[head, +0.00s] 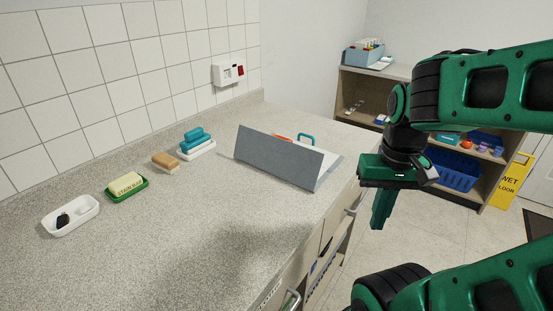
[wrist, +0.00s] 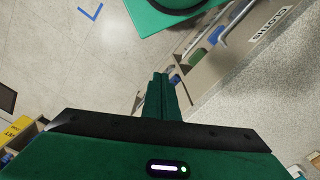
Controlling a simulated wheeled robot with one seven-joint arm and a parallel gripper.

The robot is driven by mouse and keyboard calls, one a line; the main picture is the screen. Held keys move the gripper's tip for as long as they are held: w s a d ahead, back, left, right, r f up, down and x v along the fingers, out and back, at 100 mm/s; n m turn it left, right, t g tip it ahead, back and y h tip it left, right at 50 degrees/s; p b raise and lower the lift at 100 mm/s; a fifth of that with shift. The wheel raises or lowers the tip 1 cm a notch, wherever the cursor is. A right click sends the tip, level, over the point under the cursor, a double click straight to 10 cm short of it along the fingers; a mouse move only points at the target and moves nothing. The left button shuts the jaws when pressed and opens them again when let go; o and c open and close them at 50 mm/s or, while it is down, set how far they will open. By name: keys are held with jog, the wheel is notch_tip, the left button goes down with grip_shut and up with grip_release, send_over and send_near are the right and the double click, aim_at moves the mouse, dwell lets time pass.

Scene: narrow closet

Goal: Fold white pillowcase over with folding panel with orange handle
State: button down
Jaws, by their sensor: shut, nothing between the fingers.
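A grey folding panel (head: 272,157) stands raised and tilted on the counter. A bit of orange handle (head: 283,137) shows just above its top edge. A teal handle (head: 306,139) shows behind it to the right. A pale surface (head: 329,168) shows behind the panel's right end; I cannot tell whether it is the white pillowcase or another panel. The panel hides the rest. My gripper (head: 381,212) is shut and empty, pointing down to the right of the panel, apart from it. Its shut fingers also show in the wrist view (wrist: 158,92), over the floor beside the drawers.
The counter (head: 190,235) is clear in front. Along the wall are a white dish (head: 70,222), a green dish with a yellow bar (head: 126,186), a tan block (head: 165,161) and teal items on a white tray (head: 198,150). Shelves (head: 400,72) and a yellow wet-floor sign (head: 512,182) stand behind my arm.

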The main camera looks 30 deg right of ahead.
jog(key=w+d+r+m+h, duration=0.1)
jog(key=w+d+r, duration=0.1)
jog(key=w+r, duration=0.5)
jog(key=w+d+r+m, duration=0.2)
jog(key=w, duration=0.9)
jog(key=w+a+r+m+t, duration=0.1)
jog(key=w+a+r, duration=0.1)
jog(key=w, duration=0.8)
jog(key=w+a+r+m, duration=0.2)
jog(key=w, duration=0.7)
jog(key=shift+h, duration=0.3)
jog(key=f, duration=0.3)
jog(key=d+f, duration=0.1)
jog(key=f, duration=0.2)
jog(key=w+f, duration=0.1)
jog(key=f, duration=0.2)
jog(key=shift+d, duration=0.15)
jog(key=shift+s+a+f, duration=0.1)
jog(key=shift+a, duration=0.25)
jog(key=shift+s+a+r, duration=0.2)
jog(key=shift+s+a, duration=0.25)
jog(key=shift+a, duration=0.25)
jog(key=shift+s+a+r, duration=0.15)
jog(key=shift+s+a, duration=0.25)
jog(key=shift+a, duration=0.3)
jog(key=shift+s+r, duration=0.1)
jog(key=shift+r, duration=0.05)
